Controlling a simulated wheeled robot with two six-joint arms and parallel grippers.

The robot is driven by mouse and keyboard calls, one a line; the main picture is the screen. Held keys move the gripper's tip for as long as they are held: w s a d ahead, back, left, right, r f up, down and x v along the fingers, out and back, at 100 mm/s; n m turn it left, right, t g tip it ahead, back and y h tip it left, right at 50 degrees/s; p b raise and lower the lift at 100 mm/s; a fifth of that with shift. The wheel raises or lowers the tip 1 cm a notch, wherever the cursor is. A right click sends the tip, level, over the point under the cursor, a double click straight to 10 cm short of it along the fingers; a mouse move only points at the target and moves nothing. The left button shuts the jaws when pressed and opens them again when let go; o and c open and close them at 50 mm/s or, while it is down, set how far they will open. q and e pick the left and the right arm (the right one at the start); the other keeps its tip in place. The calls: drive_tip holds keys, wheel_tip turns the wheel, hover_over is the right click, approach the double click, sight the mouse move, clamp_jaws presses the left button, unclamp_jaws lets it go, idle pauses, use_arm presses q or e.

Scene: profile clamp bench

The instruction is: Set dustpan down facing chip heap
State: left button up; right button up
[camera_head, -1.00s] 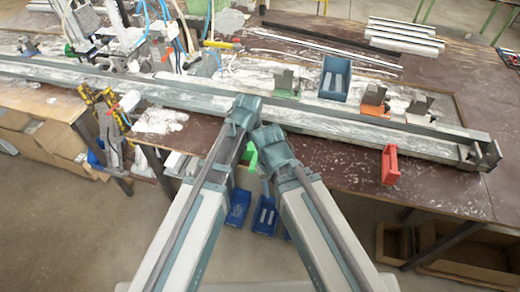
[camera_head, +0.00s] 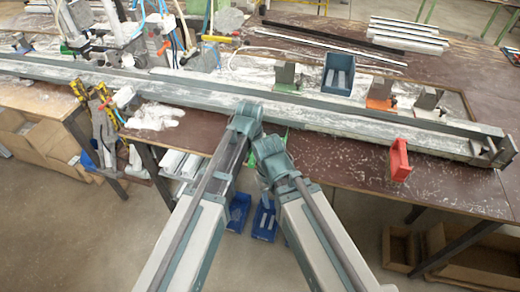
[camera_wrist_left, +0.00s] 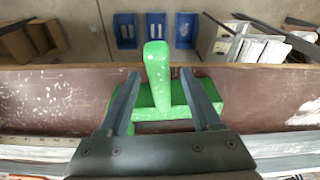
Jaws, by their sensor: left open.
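A green dustpan-like piece (camera_wrist_left: 165,98) with an upright, rounded handle lies at the bench's front edge in the left wrist view. Its handle reaches over the edge. My left gripper (camera_wrist_left: 160,76) is open, with one finger on each side of the handle and above the body; whether they touch it I cannot tell. In the head view my arms hide most of the green piece. My right arm's end (camera_head: 272,155) shows there, but its fingers are hidden. Pale chips lie in a heap (camera_head: 155,115) on the bench, left of my arms.
A long metal profile (camera_head: 340,118) runs across the bench. A red piece (camera_head: 399,160) stands near the front edge at right. A blue bin (camera_head: 338,72) and several clamps stand behind the profile. Blue bins (camera_head: 264,222) sit on the floor below.

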use_arm(q)
clamp_jaws()
idle(0.3)
idle(0.9)
drive_tip(key=shift+r, duration=0.1)
wheel_tip(320, 180, up, 12)
drive_tip(key=p, duration=1.2)
drive_tip(key=shift+f, duration=0.2)
